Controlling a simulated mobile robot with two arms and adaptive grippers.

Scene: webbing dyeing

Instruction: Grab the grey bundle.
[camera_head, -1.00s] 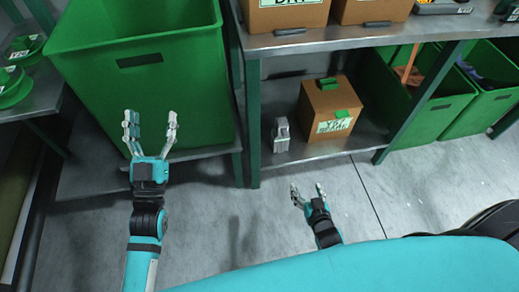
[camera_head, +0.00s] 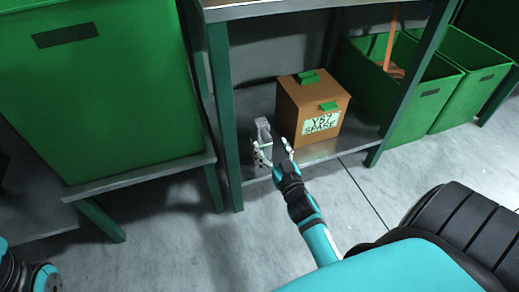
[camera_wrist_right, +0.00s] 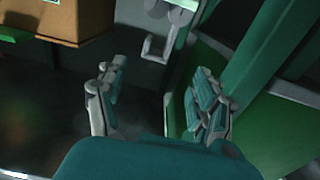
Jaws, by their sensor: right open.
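The grey bundle (camera_head: 263,132) stands on the low shelf, left of the cardboard box. Its lower part is partly hidden by my right gripper. In the right wrist view a grey piece that looks like the bundle (camera_wrist_right: 157,45) shows at the top centre, beyond the fingers. My right gripper (camera_head: 274,154) is open at the shelf's front, just before the bundle. In the wrist view the gap between its fingers (camera_wrist_right: 157,88) is empty. I cannot tell whether a finger touches the bundle. My left gripper is out of view; part of my left arm shows at the lower left.
The cardboard box (camera_head: 295,108) with green tabs stands right of the bundle. A green table leg (camera_head: 224,120) rises close on the left. A large green bin (camera_head: 110,110) is further left, and green bins (camera_head: 458,85) stand at the right. The floor in front is clear.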

